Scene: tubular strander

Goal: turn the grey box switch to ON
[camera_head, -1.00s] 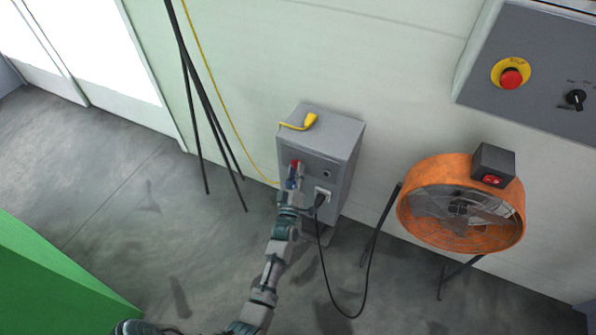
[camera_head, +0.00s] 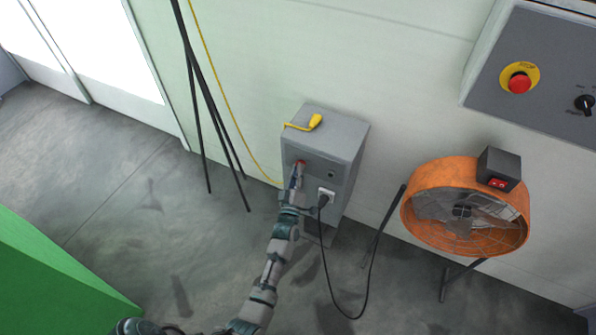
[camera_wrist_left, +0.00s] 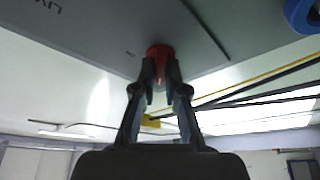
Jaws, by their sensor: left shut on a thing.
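The grey box (camera_head: 350,141) stands against the wall in the head view. Its red switch (camera_head: 299,163) is on the front face, mostly hidden by my left gripper (camera_head: 298,170). In the left wrist view the red switch (camera_wrist_left: 158,51) sits between the two dark fingertips of my left gripper (camera_wrist_left: 160,68), which is shut on it. The switch's pointing direction and the ON mark cannot be made out. My right gripper is not in view.
A black plug with a cable (camera_head: 323,200) sits in the box front, right of my arm. A yellow plug (camera_head: 315,121) lies on top of the box. An orange fan (camera_head: 425,185) stands to the right. A control panel (camera_head: 545,75) is at upper right.

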